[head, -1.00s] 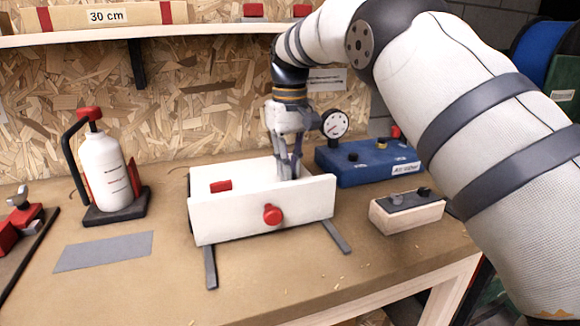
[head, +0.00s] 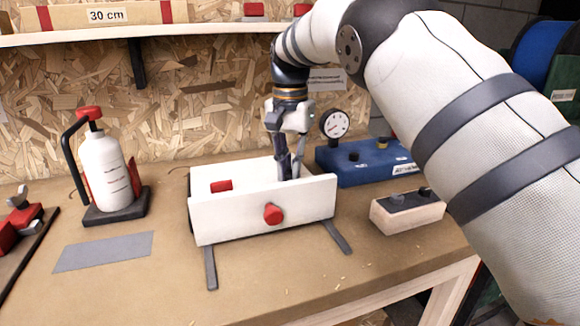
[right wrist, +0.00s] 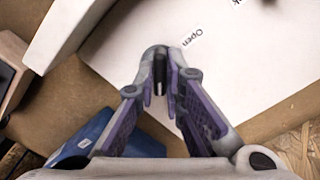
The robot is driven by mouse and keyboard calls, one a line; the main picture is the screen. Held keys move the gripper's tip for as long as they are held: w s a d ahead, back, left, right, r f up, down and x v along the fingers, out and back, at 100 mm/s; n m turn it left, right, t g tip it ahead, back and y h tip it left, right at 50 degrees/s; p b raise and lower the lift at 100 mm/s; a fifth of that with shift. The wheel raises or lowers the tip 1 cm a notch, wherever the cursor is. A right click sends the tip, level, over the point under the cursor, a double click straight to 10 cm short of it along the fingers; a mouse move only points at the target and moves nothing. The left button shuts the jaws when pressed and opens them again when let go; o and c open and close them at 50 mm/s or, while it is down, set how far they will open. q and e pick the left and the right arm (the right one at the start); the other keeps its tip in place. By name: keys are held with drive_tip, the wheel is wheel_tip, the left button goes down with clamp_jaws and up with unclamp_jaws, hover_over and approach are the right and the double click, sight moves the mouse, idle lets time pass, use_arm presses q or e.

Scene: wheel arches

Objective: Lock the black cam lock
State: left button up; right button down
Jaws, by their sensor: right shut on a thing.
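The white box (head: 240,215) stands on the workbench. My right gripper (head: 288,168) points down at the right part of its top, behind the front panel. In the right wrist view, the right gripper (right wrist: 163,85) is shut on a narrow grey-black piece, the black cam lock (right wrist: 157,58), with a purple-padded finger on either side. The lock's far rounded end points towards the top of that view, beside the "Open" label (right wrist: 193,37). The fingers hide part of the lock, and the head view does not show it clearly. My left gripper is not in view.
A red block (head: 221,186) sits on the box top and a red knob (head: 272,214) on its front. A blue gauge box (head: 350,172) and a small wooden block (head: 408,214) stand to the right. A white bottle (head: 105,170) stands left.

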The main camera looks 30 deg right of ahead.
sight(290, 170)
drive_tip(key=m, duration=0.3)
drive_tip(key=shift+m, duration=2.2)
drive_tip(key=shift+f, duration=0.1)
drive_tip(key=c, duration=1.7)
unclamp_jaws()
wheel_tip(290, 170, up, 8)
drive_tip(key=shift+f, duration=0.2)
